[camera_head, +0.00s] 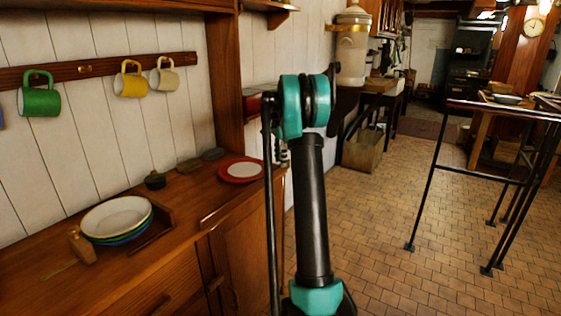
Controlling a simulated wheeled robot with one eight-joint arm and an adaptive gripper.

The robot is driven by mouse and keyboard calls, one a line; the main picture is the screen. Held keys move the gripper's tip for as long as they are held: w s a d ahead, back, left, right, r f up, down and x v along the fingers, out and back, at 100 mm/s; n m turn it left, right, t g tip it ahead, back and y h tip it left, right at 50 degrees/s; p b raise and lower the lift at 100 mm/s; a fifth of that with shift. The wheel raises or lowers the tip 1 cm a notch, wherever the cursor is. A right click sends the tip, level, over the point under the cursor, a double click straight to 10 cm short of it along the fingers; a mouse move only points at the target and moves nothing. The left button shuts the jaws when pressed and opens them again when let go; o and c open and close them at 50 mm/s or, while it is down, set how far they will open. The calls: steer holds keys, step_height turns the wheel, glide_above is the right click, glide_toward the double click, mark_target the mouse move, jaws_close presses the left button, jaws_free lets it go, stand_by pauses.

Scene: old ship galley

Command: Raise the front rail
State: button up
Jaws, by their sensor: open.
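A low wooden rail (152,235) stands on the counter (185,262), along the front right side of a stack of plates (117,216). I cannot tell for sure that this is the front rail. My arm rises in the middle of the view, with a teal joint at its top, to the right of the counter. My gripper does not show clearly; it seems hidden behind the arm or out of the frame.
A wooden knob-like thing (82,245) stands left of the plates; a red-rimmed plate (241,170) lies further back. Green (39,95), yellow (131,80) and cream (164,75) mugs hang from a wall board. A black metal frame (433,180) stands right on open tiled floor.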

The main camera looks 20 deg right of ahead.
step_height(320, 180, up, 11)
stand_by(0.4)
steer(key=shift+w+a, duration=0.1)
steer(key=s+a+f+n+t, duration=0.1)
steer(key=s+a+f+n, duration=0.4)
steer(key=s, duration=0.9)
steer(key=s+a+f+n+t, duration=0.2)
steer(key=s+a+f+n, duration=0.4)
steer(key=s+f, duration=0.5)
steer(key=s+a+f+n+t, duration=0.1)
steer(key=s+a+f+n, duration=0.5)
steer(key=s, duration=1.1)
step_height(320, 180, down, 3)
steer(key=shift+s+r, duration=0.15)
steer(key=shift+s, duration=0.2)
steer(key=shift+a, duration=0.1)
